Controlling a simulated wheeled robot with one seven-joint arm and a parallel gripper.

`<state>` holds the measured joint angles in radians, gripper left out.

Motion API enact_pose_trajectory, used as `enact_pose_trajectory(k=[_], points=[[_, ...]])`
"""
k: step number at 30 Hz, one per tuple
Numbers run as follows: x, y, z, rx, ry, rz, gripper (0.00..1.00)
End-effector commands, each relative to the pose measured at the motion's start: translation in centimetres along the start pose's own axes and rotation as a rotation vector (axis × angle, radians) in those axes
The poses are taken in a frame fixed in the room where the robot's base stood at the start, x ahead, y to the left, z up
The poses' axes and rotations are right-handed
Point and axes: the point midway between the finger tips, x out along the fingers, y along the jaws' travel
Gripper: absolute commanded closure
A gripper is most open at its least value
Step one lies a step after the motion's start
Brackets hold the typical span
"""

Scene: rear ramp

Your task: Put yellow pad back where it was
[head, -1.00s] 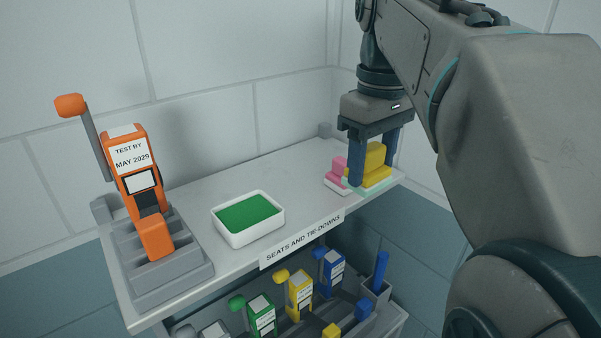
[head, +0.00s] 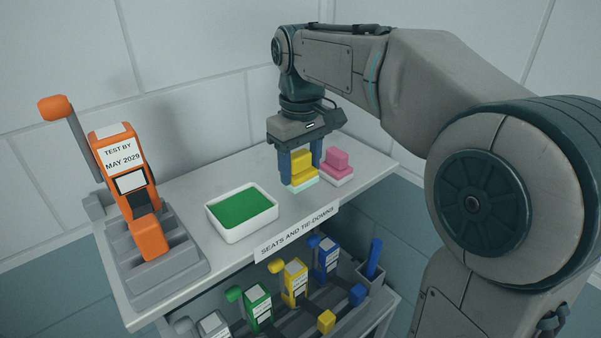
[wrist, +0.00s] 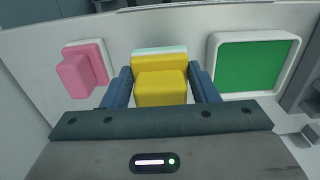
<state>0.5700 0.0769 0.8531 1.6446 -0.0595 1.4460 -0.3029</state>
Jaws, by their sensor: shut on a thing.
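The yellow pad (head: 303,167), a stepped yellow block with a pale mint underside, is between the fingers of my gripper (head: 300,172). My gripper is shut on it, with one blue finger on each side. In the wrist view the yellow pad (wrist: 161,82) sits between the fingers of my gripper (wrist: 161,88). The pad is over the shelf top (head: 250,170), between the white tray and the pink pad; I cannot tell whether its underside touches the shelf. The white tray with a green inside (head: 242,236) is to its left in the head view.
A pink pad (head: 336,162) on a white base stands close to the right of my gripper. An orange ratchet device (head: 128,180) stands in a grey holder at the left. Several coloured devices sit on the lower shelf, including a yellow one (head: 294,284).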

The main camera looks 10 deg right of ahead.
Motion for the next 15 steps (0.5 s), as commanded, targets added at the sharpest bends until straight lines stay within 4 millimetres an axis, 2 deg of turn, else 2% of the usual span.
enact_pose_trajectory(k=[3, 6, 15], points=[[1.8, 0.0, 0.1, 0.0, -0.004, -0.002, 0.68], [2.9, 0.0, 0.1, 0.0, -0.003, -0.002, 0.68], [3.2, 0.0, 0.1, -0.001, 0.0, -0.001, 0.68]])
